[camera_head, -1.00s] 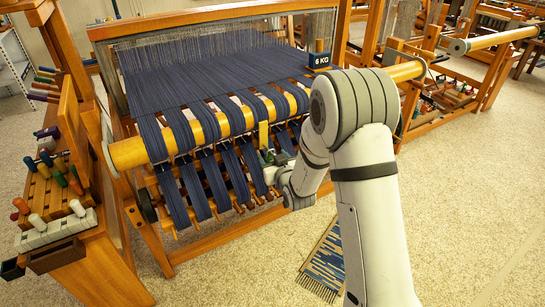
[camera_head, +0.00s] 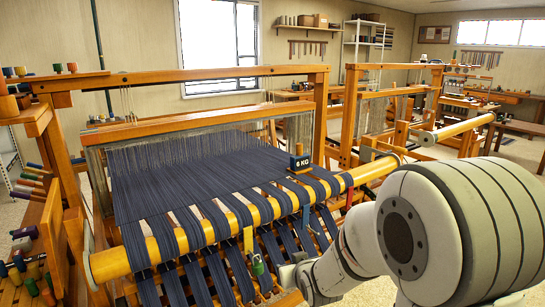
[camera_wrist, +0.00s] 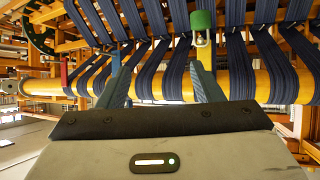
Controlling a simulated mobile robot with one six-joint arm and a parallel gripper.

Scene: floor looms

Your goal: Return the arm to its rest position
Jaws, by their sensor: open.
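My arm (camera_head: 425,225) fills the lower right of the head view, its pale links bent toward the front of the loom. My gripper (camera_wrist: 162,82) shows in the wrist view with its two blue-grey fingers spread apart. Nothing is between them; the yellow beam and dark blue warp bands lie beyond. In the head view my wrist is low, in front of the bands, and the fingertips cannot be made out. A small green piece (camera_head: 257,265) hangs beside my wrist; a green piece (camera_wrist: 203,20) also shows beyond the right finger in the wrist view.
The yellow beam (camera_head: 170,245) with blue bands (camera_head: 215,215) runs close to my arm. A dark 6 KG weight (camera_head: 299,160) stands near it. A wooden rack with coloured handles (camera_head: 35,270) is at left. Another loom stands behind at right.

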